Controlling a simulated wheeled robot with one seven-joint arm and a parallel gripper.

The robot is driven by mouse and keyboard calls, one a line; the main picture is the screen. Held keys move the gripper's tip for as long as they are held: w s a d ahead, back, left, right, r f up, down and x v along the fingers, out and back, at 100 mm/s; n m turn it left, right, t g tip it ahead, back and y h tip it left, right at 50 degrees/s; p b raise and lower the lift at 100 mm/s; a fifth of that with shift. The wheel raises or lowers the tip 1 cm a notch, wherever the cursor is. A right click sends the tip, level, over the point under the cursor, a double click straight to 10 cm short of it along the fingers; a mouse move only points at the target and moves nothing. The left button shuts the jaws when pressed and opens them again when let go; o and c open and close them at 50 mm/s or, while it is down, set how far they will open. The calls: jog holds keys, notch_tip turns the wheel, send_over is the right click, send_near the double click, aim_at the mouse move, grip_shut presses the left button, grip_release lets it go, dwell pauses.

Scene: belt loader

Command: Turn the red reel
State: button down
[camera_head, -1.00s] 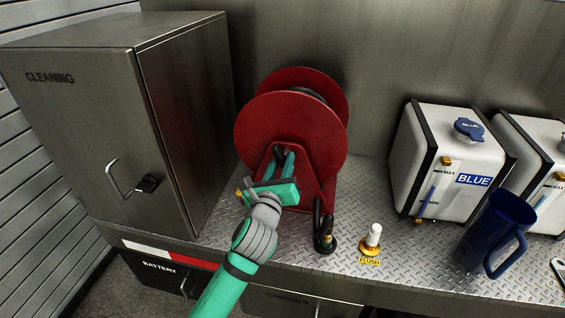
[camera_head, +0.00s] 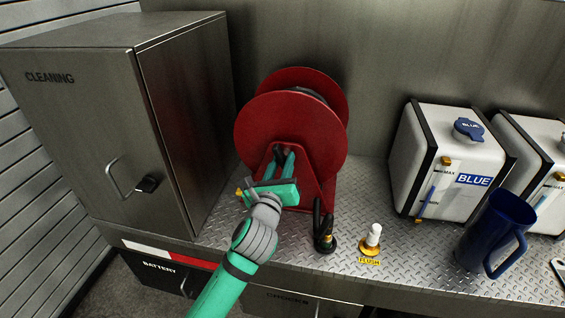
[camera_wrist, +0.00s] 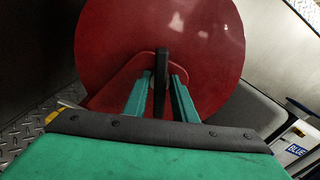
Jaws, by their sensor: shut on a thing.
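The red reel (camera_head: 285,130) stands upright on the metal deck, with two round flanges and a red stand. Its near flange (camera_wrist: 200,40) fills the upper wrist view. My gripper (camera_head: 282,157) reaches to the centre of the near flange. In the wrist view my gripper (camera_wrist: 161,85) has its two fingers on either side of a dark handle (camera_wrist: 161,70) that projects from the reel's centre. The gripper is shut on this handle. In the head view the fingers mostly hide the handle.
A steel cabinet marked CLEANING (camera_head: 80,110) stands close on the left. A hose nozzle (camera_head: 325,235) and a white-topped FLUSH fitting (camera_head: 372,240) are right of my arm. A white BLUE tank (camera_head: 445,160) and a blue jug (camera_head: 495,235) stand further right.

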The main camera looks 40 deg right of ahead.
jog(key=shift+w, duration=0.1)
dwell(0.6)
jog(key=c, duration=1.7)
grip_release()
jog(key=shift+c, duration=0.2)
jog(key=shift+a, duration=0.1)
jog(key=v, duration=1)
jog(key=shift+s+a, duration=0.25)
jog(key=shift+s, duration=0.1)
jog(key=shift+r, duration=0.1)
